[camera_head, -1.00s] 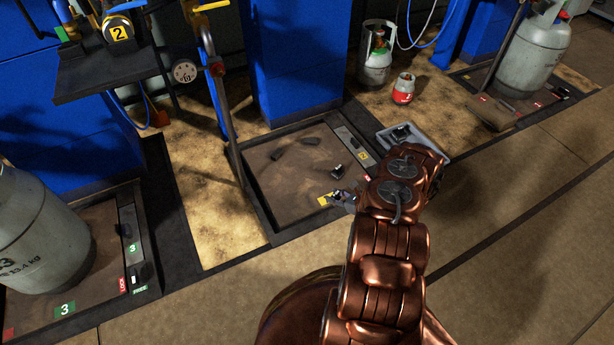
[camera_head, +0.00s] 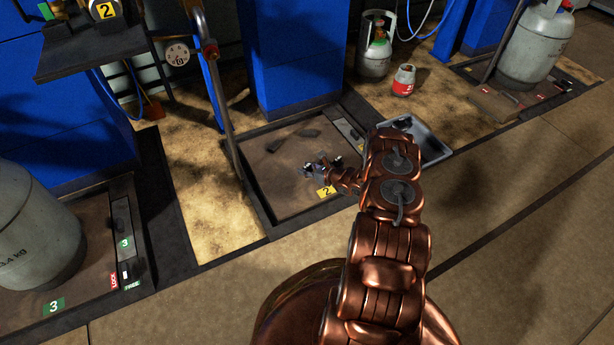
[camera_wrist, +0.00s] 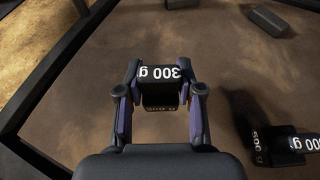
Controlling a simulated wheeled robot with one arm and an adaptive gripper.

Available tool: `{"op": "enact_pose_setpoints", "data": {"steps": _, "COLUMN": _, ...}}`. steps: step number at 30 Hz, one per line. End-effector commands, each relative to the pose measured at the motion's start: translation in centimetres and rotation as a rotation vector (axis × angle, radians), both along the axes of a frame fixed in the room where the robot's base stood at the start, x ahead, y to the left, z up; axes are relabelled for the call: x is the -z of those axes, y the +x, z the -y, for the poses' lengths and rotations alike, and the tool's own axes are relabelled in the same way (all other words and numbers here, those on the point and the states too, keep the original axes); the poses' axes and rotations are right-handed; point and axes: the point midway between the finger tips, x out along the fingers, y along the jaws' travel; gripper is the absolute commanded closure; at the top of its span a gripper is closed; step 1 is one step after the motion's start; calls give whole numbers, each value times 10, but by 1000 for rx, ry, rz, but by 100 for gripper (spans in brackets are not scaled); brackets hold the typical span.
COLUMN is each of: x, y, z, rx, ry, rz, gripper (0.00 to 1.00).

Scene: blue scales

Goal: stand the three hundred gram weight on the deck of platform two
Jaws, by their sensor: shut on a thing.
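My gripper (camera_head: 318,168) is over the brown deck of platform two (camera_head: 262,178), inside its dark frame. In the wrist view my gripper (camera_wrist: 160,92) is shut on a dark weight (camera_wrist: 160,73) with a white "300 g" label, held between both fingers. I cannot tell whether its underside touches the deck. A second dark weight (camera_wrist: 290,147), with white lettering that seems to end in "00 g", stands on the deck to the right of my gripper in the wrist view. In the head view my fingers partly cover the held weight.
A plain dark block (camera_wrist: 268,20) lies on the deck, also seen in the head view (camera_head: 309,133). A post rises along the deck's left edge.

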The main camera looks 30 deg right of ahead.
Motion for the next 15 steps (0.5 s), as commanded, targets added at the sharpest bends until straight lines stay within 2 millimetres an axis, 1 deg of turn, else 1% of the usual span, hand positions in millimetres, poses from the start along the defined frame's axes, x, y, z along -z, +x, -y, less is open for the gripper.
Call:
{"op": "enact_pose_setpoints", "data": {"steps": 1, "x": 13, "y": -2, "z": 2, "rx": 4, "ry": 1, "rz": -1, "gripper": 100}}
{"op": "enact_pose_setpoints", "data": {"steps": 6, "x": 33, "y": -1, "z": 2, "rx": 4, "ry": 0, "rz": 0, "gripper": 100}}
{"op": "enact_pose_setpoints", "data": {"steps": 15, "x": 33, "y": -1, "z": 2, "rx": 4, "ry": 1, "rz": 0, "gripper": 100}}
